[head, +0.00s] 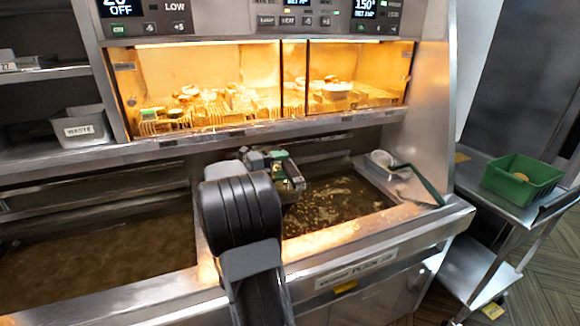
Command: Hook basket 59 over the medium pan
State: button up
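The right-hand pan (388,205) holds dark oil with pale bits floating in it. The label on the front below it is only partly readable, seemingly starting with "medium". My gripper (292,175) is over the left rear part of this pan, mostly behind my black arm. Something green shows at the gripper, but I cannot tell whether it is part of it or a held thing. Whether the fingers are open or shut is unclear. I cannot make out a basket marked 59; the arm hides part of the pan.
A wider oil pan (100,255) lies at left. A lit cabinet (215,125) behind holds wire racks and food. A green-handled tool (425,183) lies at the right pan's right corner. A green crate (522,180) stands on a cart at right.

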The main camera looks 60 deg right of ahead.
jog(key=b+v, duration=0.2)
jog(key=v, duration=0.8)
jog(key=shift+a, duration=0.2)
jog(key=shift+w, duration=0.2)
